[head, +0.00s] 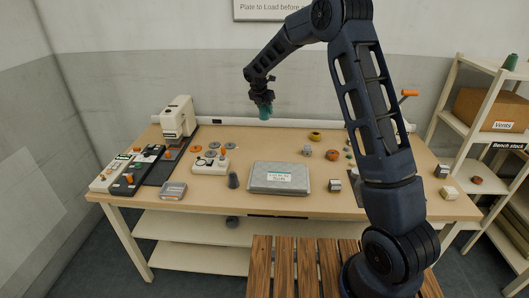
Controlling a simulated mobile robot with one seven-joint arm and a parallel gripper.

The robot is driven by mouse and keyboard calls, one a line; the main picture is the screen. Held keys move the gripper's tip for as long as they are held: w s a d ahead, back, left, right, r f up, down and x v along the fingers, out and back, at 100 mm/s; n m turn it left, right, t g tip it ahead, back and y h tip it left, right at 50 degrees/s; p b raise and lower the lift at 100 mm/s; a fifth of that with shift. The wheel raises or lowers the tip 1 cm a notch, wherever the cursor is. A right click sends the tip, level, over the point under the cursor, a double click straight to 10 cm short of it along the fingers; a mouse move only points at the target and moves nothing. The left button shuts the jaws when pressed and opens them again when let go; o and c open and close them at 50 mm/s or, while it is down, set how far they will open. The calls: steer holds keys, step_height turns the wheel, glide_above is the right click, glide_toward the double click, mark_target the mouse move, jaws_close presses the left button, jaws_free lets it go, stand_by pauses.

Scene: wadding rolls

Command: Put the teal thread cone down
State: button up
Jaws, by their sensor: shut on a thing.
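The teal thread cone (265,112) is in my gripper (262,100), which is shut on it. My gripper holds the cone in the air over the back part of the wooden workbench (222,189), left of the bench's middle. The cone looks about upright, with its upper part hidden by the jaws. Another teal-green cone (510,62) stands on top of the shelf unit at the right.
A grey closed case (279,178) lies at the middle front, with a dark grey cone (233,180) left of it. A sewing machine (180,119) stands at the back left. Bare bench top lies behind the case. Small rolls and spools are scattered at the right.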

step_height(320, 180, down, 20)
steer(key=shift+d+r, duration=0.1)
steer(key=shift+d, duration=0.05)
stand_by(0.5)
steer(key=o, duration=1)
steer(key=shift+f, duration=0.2)
steer(key=shift+o, duration=0.2)
steer(key=shift+r, duration=0.15)
steer(key=v, duration=1.2)
